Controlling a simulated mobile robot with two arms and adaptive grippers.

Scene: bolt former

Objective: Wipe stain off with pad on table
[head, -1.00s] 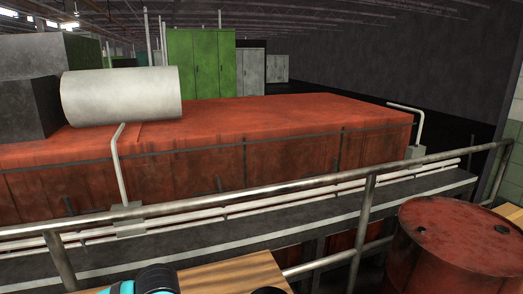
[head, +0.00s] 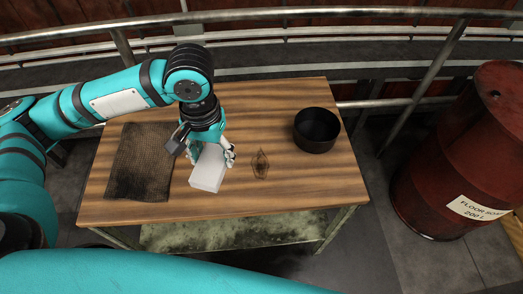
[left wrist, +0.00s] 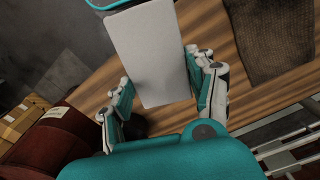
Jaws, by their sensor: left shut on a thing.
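A white block-shaped pad (head: 208,172) is between the fingers of my left gripper (head: 212,153) over the middle of the wooden table (head: 240,105). The pad also shows in the left wrist view (left wrist: 150,50), with the gripper's fingers (left wrist: 165,92) on both sides of it. My left gripper is shut on the pad. A dark brown diamond-shaped stain (head: 260,164) lies on the table just right of the pad, apart from it. I cannot tell whether the pad touches the table. My right gripper is not in view.
A dark mesh mat (head: 141,165) lies on the table's left part. A black round pot (head: 317,130) stands at the right back. A red barrel (head: 450,150) stands right of the table. A metal railing (head: 300,18) runs behind it.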

